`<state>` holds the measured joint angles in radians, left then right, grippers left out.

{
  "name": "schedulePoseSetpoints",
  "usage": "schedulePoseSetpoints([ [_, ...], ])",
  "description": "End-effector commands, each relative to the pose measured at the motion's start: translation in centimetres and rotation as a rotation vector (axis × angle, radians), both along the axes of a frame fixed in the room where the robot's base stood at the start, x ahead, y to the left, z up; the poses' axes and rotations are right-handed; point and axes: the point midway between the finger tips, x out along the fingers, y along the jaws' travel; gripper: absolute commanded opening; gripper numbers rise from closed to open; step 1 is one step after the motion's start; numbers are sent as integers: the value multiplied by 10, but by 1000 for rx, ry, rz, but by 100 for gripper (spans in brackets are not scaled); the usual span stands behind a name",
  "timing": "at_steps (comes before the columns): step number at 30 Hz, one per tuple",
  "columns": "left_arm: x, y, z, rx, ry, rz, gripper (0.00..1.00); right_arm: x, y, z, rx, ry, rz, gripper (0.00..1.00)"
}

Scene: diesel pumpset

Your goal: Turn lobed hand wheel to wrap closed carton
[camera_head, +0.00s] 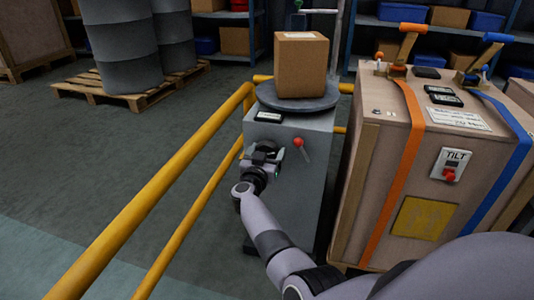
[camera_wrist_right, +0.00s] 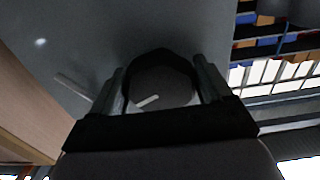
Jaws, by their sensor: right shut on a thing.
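A closed brown carton (camera_head: 301,64) stands upright on a round dark turntable (camera_head: 298,97) on top of a grey pedestal (camera_head: 308,195). My right gripper (camera_head: 266,156) is at the pedestal's front face and hides most of the hand wheel in the head view. In the right wrist view, the dark lobed hand wheel (camera_wrist_right: 162,78) sits between the two fingers of my right gripper (camera_wrist_right: 160,92), which is shut on it. A lever with a red knob (camera_head: 298,142) is on the pedestal, right of the gripper. My left gripper is not in view.
Yellow rails (camera_head: 165,195) run along the pedestal's left side. A large wooden crate (camera_head: 372,190) with orange and blue straps stands close on the right. Grey drums (camera_head: 122,45) on a pallet (camera_head: 88,92) stand back left. Open floor lies left of the rails.

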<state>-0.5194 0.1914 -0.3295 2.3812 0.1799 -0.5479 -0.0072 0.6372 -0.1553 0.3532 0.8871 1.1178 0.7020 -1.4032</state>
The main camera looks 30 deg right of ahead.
Motion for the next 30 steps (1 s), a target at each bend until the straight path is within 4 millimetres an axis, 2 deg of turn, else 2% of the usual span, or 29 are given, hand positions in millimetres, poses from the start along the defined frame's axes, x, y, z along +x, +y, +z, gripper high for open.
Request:
schedulePoseSetpoints([
  [11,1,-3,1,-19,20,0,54,1,1,0,117,-134,1,48],
  [30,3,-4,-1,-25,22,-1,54,2,2,0,503,-585,1,48],
])
